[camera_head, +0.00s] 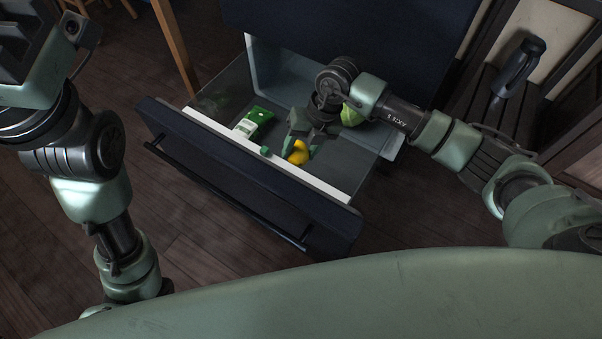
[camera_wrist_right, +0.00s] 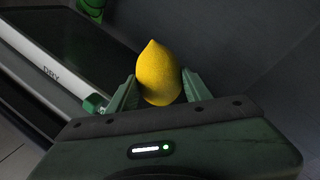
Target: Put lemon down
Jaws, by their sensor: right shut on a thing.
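The yellow lemon (camera_head: 298,155) is between the fingers of my right gripper (camera_head: 302,142), over the open drawer (camera_head: 330,186) near its front wall. In the right wrist view, the lemon (camera_wrist_right: 159,74) stands out between both green fingers of the right gripper (camera_wrist_right: 158,90), which is shut on it. I cannot tell whether the lemon touches the drawer floor.
A green and white package (camera_head: 252,123) lies in the drawer left of the lemon. A small green object (camera_head: 265,151) is by the front wall. A round light green item (camera_head: 351,115) is partly hidden behind my right wrist. A dark bottle (camera_head: 519,66) stands at the right.

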